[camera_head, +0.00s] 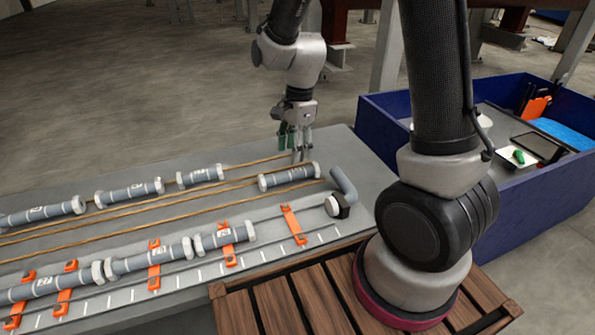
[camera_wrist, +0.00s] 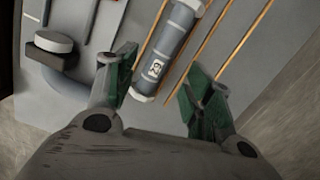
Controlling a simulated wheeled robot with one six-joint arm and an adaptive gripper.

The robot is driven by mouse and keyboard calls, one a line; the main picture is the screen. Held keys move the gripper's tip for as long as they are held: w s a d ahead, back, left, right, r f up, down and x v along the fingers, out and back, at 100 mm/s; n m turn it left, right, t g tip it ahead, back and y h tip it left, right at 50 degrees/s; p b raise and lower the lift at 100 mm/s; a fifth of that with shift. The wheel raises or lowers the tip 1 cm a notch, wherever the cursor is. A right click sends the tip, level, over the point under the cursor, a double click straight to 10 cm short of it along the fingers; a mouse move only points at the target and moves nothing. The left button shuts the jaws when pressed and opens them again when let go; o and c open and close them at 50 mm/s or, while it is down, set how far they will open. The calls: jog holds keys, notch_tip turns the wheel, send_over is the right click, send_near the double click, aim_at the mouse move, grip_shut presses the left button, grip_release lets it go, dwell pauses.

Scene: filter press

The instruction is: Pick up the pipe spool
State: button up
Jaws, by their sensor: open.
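A grey pipe spool (camera_head: 288,177) with pale end collars and light bands lies on the grey table among the thin brown rods, at their right end. My gripper (camera_head: 299,148) points down just above and behind this spool. In the wrist view my gripper (camera_wrist: 163,88) is open, with green pads on both fingers. The same spool (camera_wrist: 172,45) shows with its near end between the fingertips and a printed label on its side.
Several similar spools lie to the left, such as one with a collar (camera_head: 201,175) and one in the front row (camera_head: 224,236) near orange clips (camera_head: 293,225). A grey elbow pipe (camera_head: 343,186) stands right of the spool. A blue-walled bin (camera_head: 480,190) holds tools.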

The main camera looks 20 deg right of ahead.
aim_at(290, 171)
jog(key=shift+w+a+m, duration=0.1)
jog(key=shift+w+m, duration=0.1)
jog(key=shift+m, duration=0.8)
jog(key=shift+f, duration=0.25)
jog(key=f, duration=0.5)
jog(key=a+f, duration=0.1)
jog(key=f, duration=0.1)
jog(key=shift+s+f, duration=0.15)
jog(key=c, duration=1.1)
